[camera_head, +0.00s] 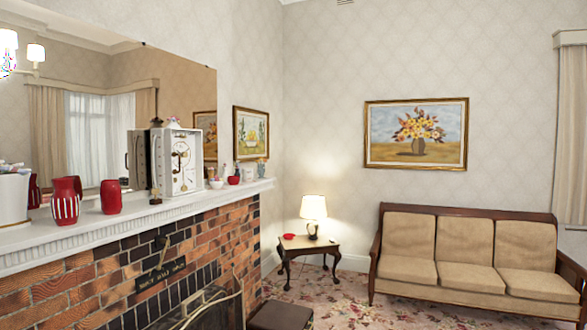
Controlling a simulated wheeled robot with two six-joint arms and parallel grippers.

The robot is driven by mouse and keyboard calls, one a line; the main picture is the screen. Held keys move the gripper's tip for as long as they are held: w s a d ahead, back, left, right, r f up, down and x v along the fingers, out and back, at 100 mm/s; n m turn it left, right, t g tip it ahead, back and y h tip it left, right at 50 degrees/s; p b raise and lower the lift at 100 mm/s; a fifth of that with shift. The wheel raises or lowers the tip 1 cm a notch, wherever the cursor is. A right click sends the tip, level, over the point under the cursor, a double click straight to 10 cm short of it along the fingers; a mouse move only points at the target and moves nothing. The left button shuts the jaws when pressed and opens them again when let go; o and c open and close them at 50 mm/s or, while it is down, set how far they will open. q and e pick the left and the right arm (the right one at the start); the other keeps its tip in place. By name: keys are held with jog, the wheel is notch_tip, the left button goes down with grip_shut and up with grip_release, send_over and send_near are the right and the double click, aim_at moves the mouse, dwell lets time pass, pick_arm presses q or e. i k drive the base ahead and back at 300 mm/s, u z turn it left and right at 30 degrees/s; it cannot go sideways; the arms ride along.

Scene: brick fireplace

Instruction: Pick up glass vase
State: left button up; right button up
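Neither of my grippers shows in the head view. On the white mantel at the left stand a red vase with white stripes (65,201) and a smaller plain red vessel (111,197), both upright and apart. At the mantel's far end are small items: a red pot (234,180), a white piece (248,174) and a slim pale bluish vessel (261,169), perhaps glass. I cannot tell for sure which of these is the glass vase.
A white container (14,198) sits at the left edge. Beyond are a side table (308,246) with a lamp (313,208), a dark stool (281,315) and a sofa (470,250). Carpet lies open between.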

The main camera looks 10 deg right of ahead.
aim_at(262, 171)
jog(key=z, duration=0.45)
jog(key=i, duration=4.35)
jog(key=u, duration=3.9)
jog(key=k, duration=1.25)
jog(key=u, duration=0.05)
